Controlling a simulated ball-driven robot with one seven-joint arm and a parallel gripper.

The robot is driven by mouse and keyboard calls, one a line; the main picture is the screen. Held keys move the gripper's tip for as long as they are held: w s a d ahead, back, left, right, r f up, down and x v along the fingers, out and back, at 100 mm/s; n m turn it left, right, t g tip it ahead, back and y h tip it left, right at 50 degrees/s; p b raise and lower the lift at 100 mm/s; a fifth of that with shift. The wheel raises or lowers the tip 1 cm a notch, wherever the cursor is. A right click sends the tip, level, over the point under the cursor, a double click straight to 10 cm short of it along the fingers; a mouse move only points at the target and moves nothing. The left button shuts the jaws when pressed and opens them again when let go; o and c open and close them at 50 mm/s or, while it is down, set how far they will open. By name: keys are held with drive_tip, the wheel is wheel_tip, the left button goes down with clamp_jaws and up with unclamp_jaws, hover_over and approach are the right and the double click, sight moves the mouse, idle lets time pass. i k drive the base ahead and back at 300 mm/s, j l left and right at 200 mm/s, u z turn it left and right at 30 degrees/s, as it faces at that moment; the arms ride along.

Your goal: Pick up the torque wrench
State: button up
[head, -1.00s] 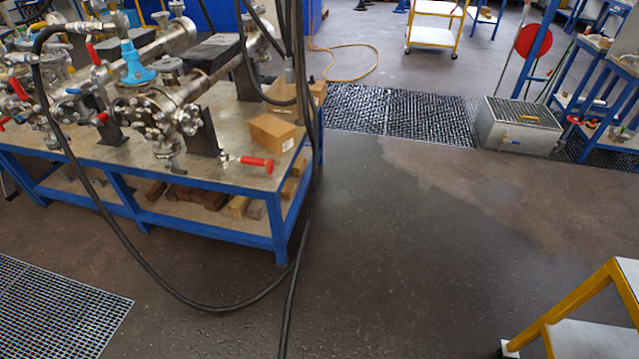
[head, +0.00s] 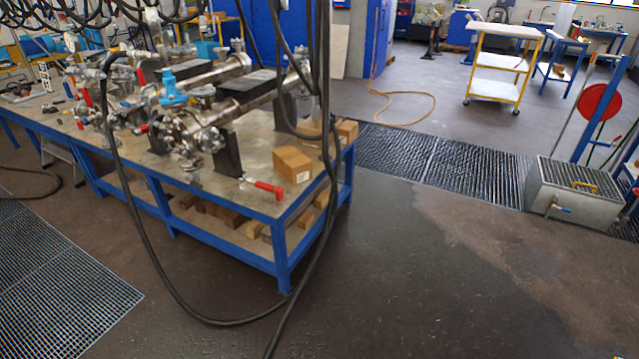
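A red-handled tool with a silver end (head: 266,188) lies near the front right corner of the blue-framed workbench (head: 262,207). It may be the torque wrench, but it is too small to be certain. Other red handles (head: 87,97) show among the flanged pipework further left on the bench, and these look like valve levers. My gripper is not in view.
Flanged metal vessels (head: 215,118) fill the middle of the bench. A cardboard box (head: 292,164) sits behind the red-handled tool. Black hoses (head: 150,255) hang over the bench and loop onto the floor. Open floor (head: 430,280) lies right of the bench. A yellow trolley (head: 497,88) stands behind.

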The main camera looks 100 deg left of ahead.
sight(242, 181)
drive_tip(key=i+j+u, duration=0.2)
drive_tip(key=i+u, duration=0.15)
drive_tip(key=u, duration=0.15)
drive_tip(key=i+j+u, duration=0.1)
drive_tip(key=i+u, duration=0.6)
drive_tip(key=u, duration=0.25)
drive_tip(key=i+l+u, duration=0.25)
drive_tip(key=u, duration=0.25)
drive_tip(key=i+u, duration=0.2)
drive_tip(key=u, duration=0.2)
drive_tip(key=i+u, duration=0.25)
drive_tip(key=u, duration=0.2)
drive_tip(key=i+u, duration=0.2)
drive_tip(key=u, duration=0.2)
drive_tip(key=i+l+u, duration=0.15)
drive_tip(key=u, duration=0.25)
drive_tip(key=i+l+u, duration=0.2)
drive_tip(key=u, duration=0.25)
drive_tip(key=i+l+u, duration=0.2)
drive_tip(key=i+u, duration=0.2)
drive_tip(key=i, duration=0.2)
drive_tip(key=i+l+u, duration=0.4)
drive_tip(key=i, duration=0.15)
